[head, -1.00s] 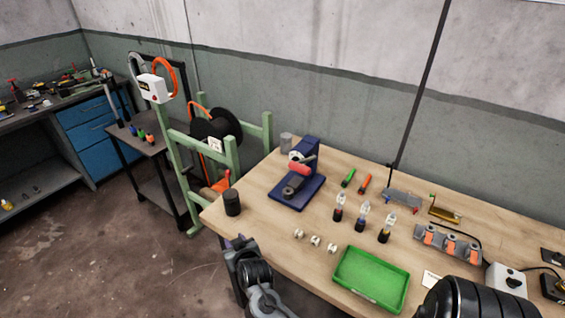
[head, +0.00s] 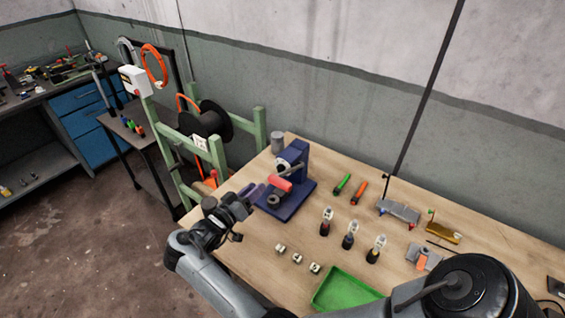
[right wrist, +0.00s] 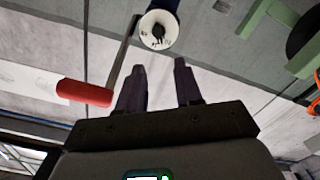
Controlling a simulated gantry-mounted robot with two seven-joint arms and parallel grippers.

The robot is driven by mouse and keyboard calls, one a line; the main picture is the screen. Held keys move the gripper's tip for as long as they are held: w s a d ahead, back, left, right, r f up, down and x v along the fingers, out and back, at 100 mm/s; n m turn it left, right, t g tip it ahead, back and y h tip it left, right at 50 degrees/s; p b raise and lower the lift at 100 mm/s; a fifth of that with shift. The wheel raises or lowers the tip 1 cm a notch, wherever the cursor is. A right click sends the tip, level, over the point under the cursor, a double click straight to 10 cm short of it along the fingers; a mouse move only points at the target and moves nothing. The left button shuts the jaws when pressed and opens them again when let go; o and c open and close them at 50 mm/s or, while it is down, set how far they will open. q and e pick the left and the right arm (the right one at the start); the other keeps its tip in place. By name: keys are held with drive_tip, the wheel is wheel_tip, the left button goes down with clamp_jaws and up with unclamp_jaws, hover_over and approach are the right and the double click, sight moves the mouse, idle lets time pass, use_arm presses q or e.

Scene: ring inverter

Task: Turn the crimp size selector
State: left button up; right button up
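The blue crimp press (head: 299,162) stands at the back left of the wooden table, with a red-gripped lever (head: 280,184). Its round pale selector dial (head: 283,164) faces left. In the right wrist view the white dial (right wrist: 158,30) with a dark centre and small marks lies beyond the fingertips, and the red lever grip (right wrist: 84,93) is at left. My right gripper (head: 252,191) is just left of the press, fingers toward it. In the right wrist view its two dark fingers (right wrist: 158,66) are apart, with nothing between them. My left gripper is not in view.
Several hand tools and small white parts lie right of the press. A green tray (head: 345,290) is in front. A cable reel (head: 206,119) on a green frame is at left.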

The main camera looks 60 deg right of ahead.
sight(277, 168)
drive_tip(key=d, duration=0.7)
drive_tip(key=s+d+p, duration=0.1)
drive_tip(key=d, duration=0.2)
drive_tip(key=shift+s+d, duration=0.1)
drive_tip(key=shift+d, duration=0.05)
clamp_jaws()
